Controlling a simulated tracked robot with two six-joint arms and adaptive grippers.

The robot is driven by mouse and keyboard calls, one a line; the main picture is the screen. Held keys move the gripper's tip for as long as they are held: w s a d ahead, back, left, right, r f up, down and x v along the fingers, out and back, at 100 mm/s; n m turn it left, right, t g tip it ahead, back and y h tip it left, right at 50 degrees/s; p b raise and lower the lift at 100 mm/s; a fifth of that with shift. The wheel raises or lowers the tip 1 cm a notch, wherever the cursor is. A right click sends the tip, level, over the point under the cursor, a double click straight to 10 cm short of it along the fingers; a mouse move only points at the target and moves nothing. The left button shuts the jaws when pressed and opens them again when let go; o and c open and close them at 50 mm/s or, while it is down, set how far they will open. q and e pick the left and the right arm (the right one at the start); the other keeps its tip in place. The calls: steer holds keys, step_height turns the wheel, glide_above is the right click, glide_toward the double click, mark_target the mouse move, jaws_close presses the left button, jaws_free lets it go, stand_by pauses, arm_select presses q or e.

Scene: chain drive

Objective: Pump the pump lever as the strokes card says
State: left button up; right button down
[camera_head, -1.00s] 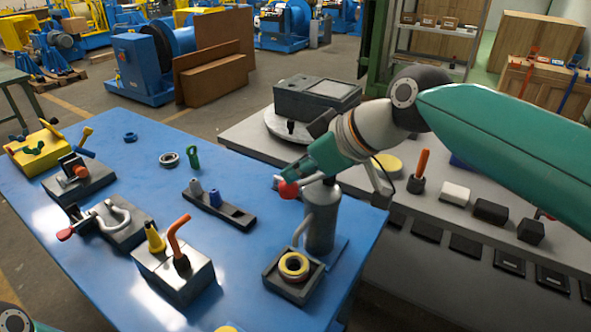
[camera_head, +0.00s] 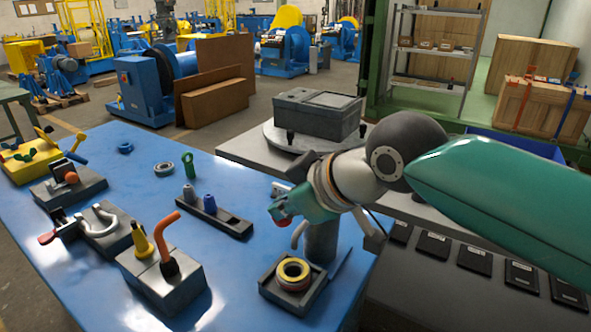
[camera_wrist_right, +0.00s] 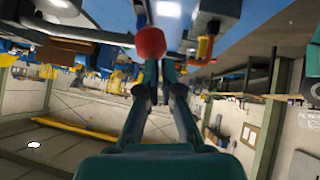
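The pump is a grey upright cylinder (camera_head: 321,243) at the right edge of the blue table. Its lever ends in a red ball knob (camera_head: 284,223), largely covered by my right gripper (camera_head: 276,208). In the right wrist view the red knob (camera_wrist_right: 150,42) sits at the fingertips, against or just before the left finger. A grey lever bar (camera_wrist_right: 85,34) runs left from it. The two fingers (camera_wrist_right: 161,68) come close together behind the knob and look shut, not around it. A small pale plate with dark dots (camera_head: 280,189) shows just behind the gripper. My left gripper is out of view.
A dark tray with yellow and red rings (camera_head: 292,274) stands in front of the pump. A grey block with an orange bent handle (camera_head: 165,275) is left of it. A dark holder with blue and grey pegs (camera_head: 212,215) lies behind. A grey machine (camera_head: 318,113) stands at the back.

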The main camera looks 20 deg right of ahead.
steer(key=shift+s+a+f+g, duration=0.15)
steer(key=shift+f+g, duration=0.15)
steer(key=shift+f, duration=0.25)
steer(key=s+d+r+p, duration=0.2)
steer(key=s+r, duration=0.5)
steer(key=r, duration=0.4)
steer(key=shift+s+p, duration=0.4)
steer(key=shift+p, duration=0.3)
